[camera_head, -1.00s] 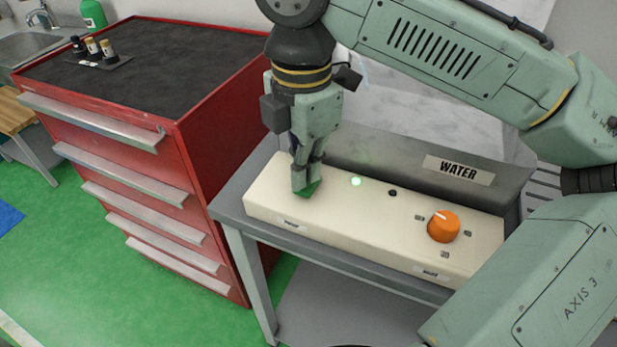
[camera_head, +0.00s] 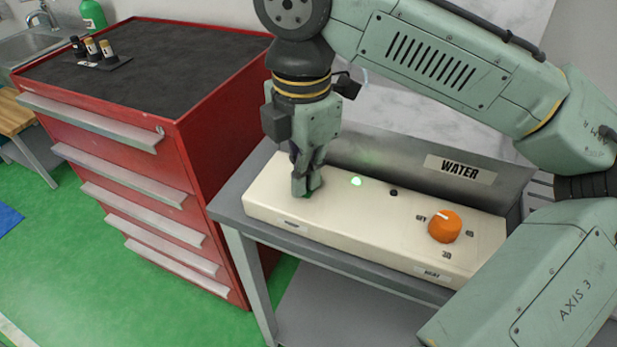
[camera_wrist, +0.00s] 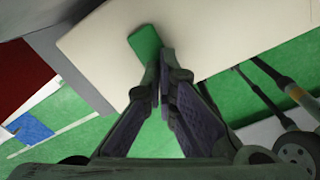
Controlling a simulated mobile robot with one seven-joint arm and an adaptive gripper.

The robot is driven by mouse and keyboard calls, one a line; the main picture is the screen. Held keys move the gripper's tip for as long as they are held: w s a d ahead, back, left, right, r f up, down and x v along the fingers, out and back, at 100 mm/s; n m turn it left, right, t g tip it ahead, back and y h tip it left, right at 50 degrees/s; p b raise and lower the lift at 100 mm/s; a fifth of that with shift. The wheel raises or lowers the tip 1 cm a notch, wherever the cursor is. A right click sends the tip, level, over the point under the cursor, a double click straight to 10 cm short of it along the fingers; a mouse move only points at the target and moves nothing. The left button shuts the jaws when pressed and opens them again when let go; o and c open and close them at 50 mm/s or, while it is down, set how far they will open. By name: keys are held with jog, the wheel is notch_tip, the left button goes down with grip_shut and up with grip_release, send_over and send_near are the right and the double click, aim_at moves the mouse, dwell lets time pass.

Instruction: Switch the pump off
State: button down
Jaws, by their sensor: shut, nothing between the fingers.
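The cream control box (camera_head: 350,222) lies on a grey stand. My gripper (camera_head: 308,192) is shut and points down at the left part of its top. In the wrist view the closed fingertips (camera_wrist: 163,55) are at the near end of a green rocker switch (camera_wrist: 145,42); whether they touch cannot be told. In the head view the fingers hide most of the switch. A green lamp (camera_head: 356,181) glows right of the gripper, and a dark lamp (camera_head: 393,193) is beside it. An orange knob (camera_head: 444,226) is at the right, its white mark toward OFF.
A grey steel tank marked WATER (camera_head: 458,169) stands behind the box. The grey stand's edge (camera_head: 235,217) borders the box. Green floor is clear at the lower left.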

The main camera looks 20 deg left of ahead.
jog(key=shift+f, duration=0.25)
jog(key=shift+r, duration=0.15)
notch_tip(320, 180, up, 7)
jog(key=p, duration=0.7)
jog(key=shift+p, duration=0.3)
